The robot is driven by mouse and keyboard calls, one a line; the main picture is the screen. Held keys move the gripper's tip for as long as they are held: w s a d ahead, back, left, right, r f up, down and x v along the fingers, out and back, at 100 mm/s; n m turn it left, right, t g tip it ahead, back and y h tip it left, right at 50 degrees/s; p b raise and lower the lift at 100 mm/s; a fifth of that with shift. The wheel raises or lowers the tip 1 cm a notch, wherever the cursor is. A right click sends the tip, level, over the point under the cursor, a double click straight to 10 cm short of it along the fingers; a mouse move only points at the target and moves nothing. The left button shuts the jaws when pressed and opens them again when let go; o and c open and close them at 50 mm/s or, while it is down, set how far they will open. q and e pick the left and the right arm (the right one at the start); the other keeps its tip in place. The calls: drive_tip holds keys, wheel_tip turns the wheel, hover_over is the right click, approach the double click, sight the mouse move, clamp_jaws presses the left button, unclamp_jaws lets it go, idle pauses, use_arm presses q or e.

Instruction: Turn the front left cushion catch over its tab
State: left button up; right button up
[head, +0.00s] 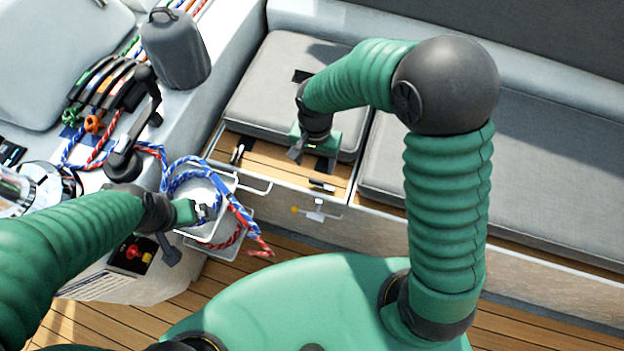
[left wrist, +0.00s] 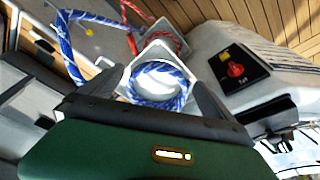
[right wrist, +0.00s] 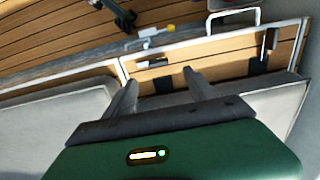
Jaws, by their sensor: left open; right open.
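The grey seat cushion (head: 285,85) lies on a wooden seat base (head: 275,158). Along its front strip, a small dark catch (head: 237,155) sits at the left, pointing across the strip. A second dark catch (head: 322,185) lies at the right, along the front edge. In the right wrist view these catches show at the right (right wrist: 271,39) and near the middle (right wrist: 152,63), with dark tabs (right wrist: 258,65) at the cushion edge. My right gripper (head: 314,152) is open and empty over the cushion's front edge, nearer the right catch.
A wire handle (head: 252,186) and a yellow-and-white fitting (head: 313,215) stick out near the seat front. A second cushion (head: 385,165) lies right. A grey jug (head: 175,50) stands at the upper left.

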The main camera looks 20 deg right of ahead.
sight(316, 180)
drive_tip(key=f+b, duration=0.1)
drive_tip(key=f, duration=0.5)
drive_tip(key=f+b, duration=0.1)
drive_tip(key=f, duration=0.3)
drive_tip(key=shift+d+b, duration=0.3)
drive_tip(key=shift+d, duration=0.1)
drive_tip(key=shift+a+f, duration=0.2)
drive_tip(key=shift+f, duration=0.1)
drive_tip(key=shift+d, duration=0.15)
drive_tip(key=c, duration=1.4)
